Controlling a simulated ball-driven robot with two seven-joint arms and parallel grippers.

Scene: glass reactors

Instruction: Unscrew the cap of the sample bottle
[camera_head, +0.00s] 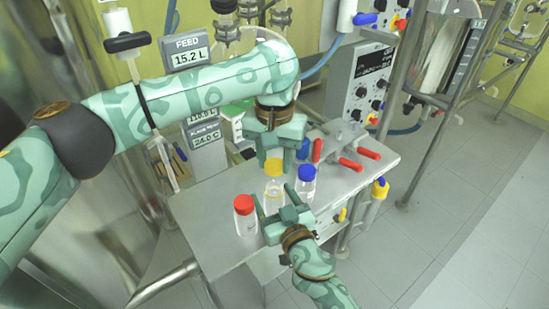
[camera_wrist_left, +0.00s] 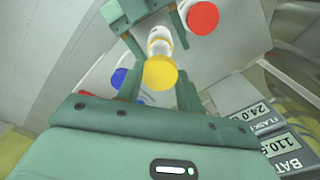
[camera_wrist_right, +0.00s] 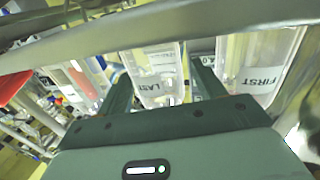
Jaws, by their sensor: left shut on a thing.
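A clear bottle (camera_head: 273,190) with a yellow cap (camera_head: 274,167) stands on the metal table between my two grippers. My left gripper (camera_head: 275,156) comes from above. In the left wrist view its fingers are shut on the yellow cap (camera_wrist_left: 160,72). My right gripper (camera_head: 276,200) reaches in low from the front, with one finger on each side of the bottle body. Its fingers are apart, with a gap beside the bottle. The bottle's base is partly hidden in the head view.
A red-capped bottle (camera_head: 245,215) stands to the left and a blue-capped bottle (camera_head: 306,182) close on the right. Red valve handles (camera_head: 350,164) lie behind on the right. The metal table (camera_head: 210,225) is bare at its front left.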

